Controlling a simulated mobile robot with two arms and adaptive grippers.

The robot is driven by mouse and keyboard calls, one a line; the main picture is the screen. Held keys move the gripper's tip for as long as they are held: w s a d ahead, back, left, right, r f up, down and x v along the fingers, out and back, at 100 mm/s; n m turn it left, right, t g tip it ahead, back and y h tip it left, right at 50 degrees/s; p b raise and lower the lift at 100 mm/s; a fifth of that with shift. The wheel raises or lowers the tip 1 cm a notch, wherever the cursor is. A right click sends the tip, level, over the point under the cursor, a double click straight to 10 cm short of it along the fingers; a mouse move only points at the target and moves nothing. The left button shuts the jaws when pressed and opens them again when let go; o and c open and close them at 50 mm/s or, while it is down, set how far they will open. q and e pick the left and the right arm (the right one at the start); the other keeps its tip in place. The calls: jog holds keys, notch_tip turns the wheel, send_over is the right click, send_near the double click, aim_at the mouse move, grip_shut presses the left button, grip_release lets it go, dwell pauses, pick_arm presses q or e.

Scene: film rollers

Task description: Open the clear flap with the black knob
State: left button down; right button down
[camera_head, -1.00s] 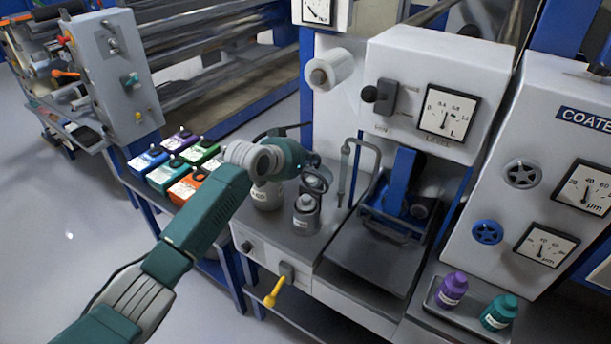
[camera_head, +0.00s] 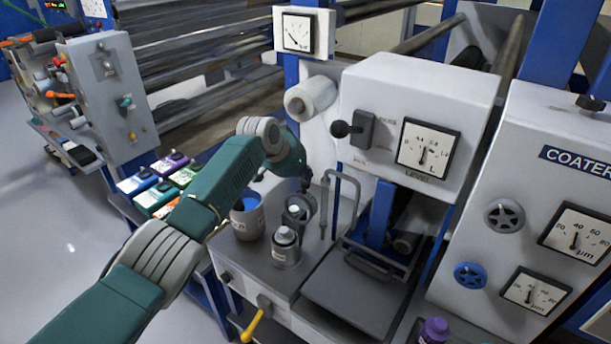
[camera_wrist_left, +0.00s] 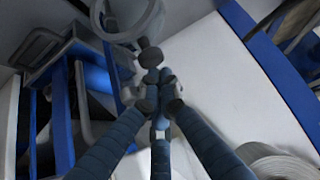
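In the left wrist view, a black knob (camera_wrist_left: 151,56) shows at the edge of a round, grey-rimmed see-through piece (camera_wrist_left: 128,18), which looks like the clear flap. The fingers of my left gripper (camera_wrist_left: 160,84) are drawn together, with their tips right at the knob; I cannot tell if they touch it. In the head view, a grey ring (camera_head: 298,209) stands under my left gripper (camera_head: 305,184), behind a grey capped jar (camera_head: 285,246). The fingers are small and dark there. My right gripper is out of view.
A grey cup (camera_head: 247,218) stands left of the jar. A bent grey pipe (camera_head: 340,180) rises just right of the gripper. A white roll (camera_head: 311,95) and a box with a black-knobbed lever (camera_head: 362,129) are above. A yellow-handled lever (camera_head: 256,322) sticks out below.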

pick_arm(q)
jog(key=shift+s+a+f, duration=0.1)
jog(key=shift+s+f, duration=0.1)
jog(key=shift+f, duration=0.25)
jog(key=shift+s+a+f, duration=0.1)
jog(key=shift+s+f, duration=0.05)
jog(key=shift+f, duration=0.25)
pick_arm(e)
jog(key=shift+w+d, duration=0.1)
pick_arm(q)
jog(key=c, duration=1.5)
grip_release()
jog(key=shift+o, duration=0.2)
jog(key=shift+w, duration=0.3)
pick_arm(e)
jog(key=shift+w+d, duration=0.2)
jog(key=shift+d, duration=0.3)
pick_arm(q)
jog(key=shift+a+r, duration=0.1)
jog(key=shift+r, duration=0.05)
jog(key=shift+s+a+r, duration=0.15)
jog(key=shift+s+r, duration=0.2)
jog(key=shift+r, duration=0.25)
jog(key=v, duration=1)
jog(key=shift+r, duration=0.25)
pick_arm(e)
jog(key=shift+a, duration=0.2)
